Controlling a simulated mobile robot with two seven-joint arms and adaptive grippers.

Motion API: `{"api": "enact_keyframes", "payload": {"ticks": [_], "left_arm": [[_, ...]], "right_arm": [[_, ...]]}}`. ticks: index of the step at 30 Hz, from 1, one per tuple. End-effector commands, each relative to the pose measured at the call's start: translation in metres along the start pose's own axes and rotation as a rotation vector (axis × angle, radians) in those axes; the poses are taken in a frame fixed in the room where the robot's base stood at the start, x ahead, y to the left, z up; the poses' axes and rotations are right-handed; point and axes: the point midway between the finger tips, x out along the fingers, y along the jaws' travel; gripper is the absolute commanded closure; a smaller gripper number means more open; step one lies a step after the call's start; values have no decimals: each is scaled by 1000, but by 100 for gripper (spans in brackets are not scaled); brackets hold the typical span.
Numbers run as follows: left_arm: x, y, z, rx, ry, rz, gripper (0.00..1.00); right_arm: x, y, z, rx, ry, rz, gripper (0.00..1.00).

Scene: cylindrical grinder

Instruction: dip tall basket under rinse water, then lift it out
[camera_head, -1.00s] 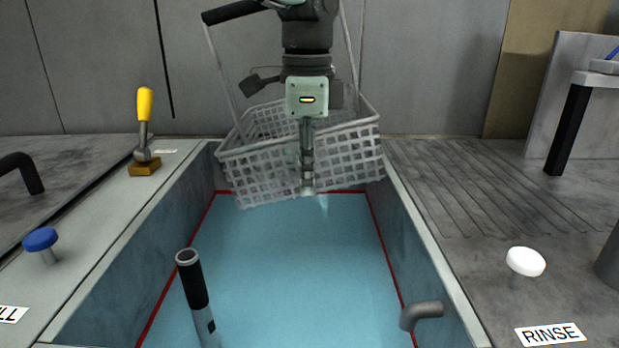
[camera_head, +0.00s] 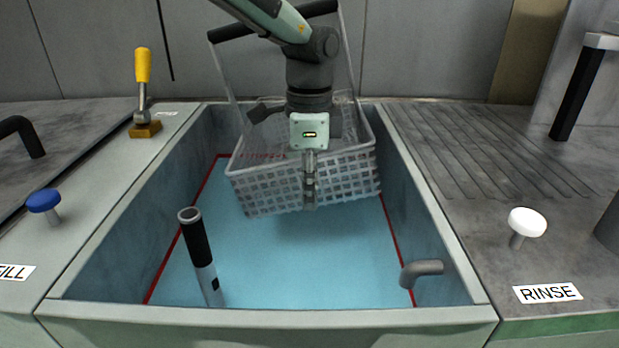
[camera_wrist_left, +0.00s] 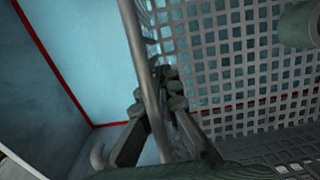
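The tall basket (camera_head: 346,179), white-grey mesh with a raised frame and a black handle, hangs tilted inside the back half of the rinse tank, over blue water (camera_head: 290,265). Whether its bottom touches the water I cannot tell. My left gripper (camera_head: 309,192) points down at the basket's near side. In the left wrist view its fingers (camera_wrist_left: 163,88) close on the grey rim rod, with the basket mesh (camera_wrist_left: 230,60) to the right and water to the left. My right gripper is in neither view.
A dark-topped standpipe (camera_head: 196,240) and a bent grey spout (camera_head: 422,269) stand near the tank's front. A white knob (camera_head: 527,222) sits by the RINSE label (camera_head: 547,293). A blue knob (camera_head: 43,201) and a yellow lever (camera_head: 143,70) are on the left.

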Motion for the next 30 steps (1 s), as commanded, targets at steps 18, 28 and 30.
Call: {"api": "enact_keyframes", "payload": {"ticks": [18, 28, 30], "left_arm": [[67, -2, 0, 1, 2, -8, 100], [102, -2, 0, 0, 2, -7, 100], [109, -2, 0, 0, 2, -7, 100]], "right_arm": [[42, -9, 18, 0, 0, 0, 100], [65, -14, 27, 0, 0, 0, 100], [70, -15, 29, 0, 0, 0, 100]]}}
